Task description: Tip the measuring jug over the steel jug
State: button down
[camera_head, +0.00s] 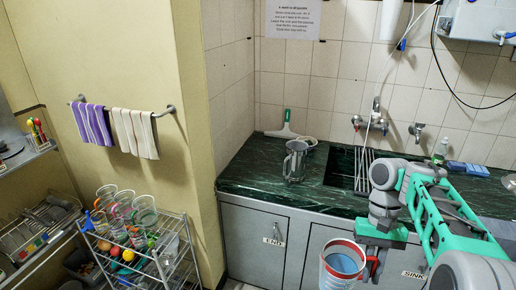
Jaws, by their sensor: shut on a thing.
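The steel jug (295,161) stands upright on the green counter, left of the sink. The measuring jug (341,268) has a red rim and handle, and blue shows inside it. It is in front of the counter, low in the picture, and looks about upright. My gripper (374,262) is at its right side, shut on its red handle. The fingertips are partly hidden. The measuring jug is to the right of the steel jug in the picture and nearer to me. Its lower end is cut off by the picture edge.
The green counter (260,172) has cupboards below. Behind the steel jug are a squeegee (283,128) and a shallow bowl (307,142). The sink (350,171) and taps (376,119) are to its right. A wire rack (160,262) with cups stands at lower left.

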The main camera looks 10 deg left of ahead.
aim_at(295, 164)
jog(key=u, duration=0.45)
jog(key=i, duration=1)
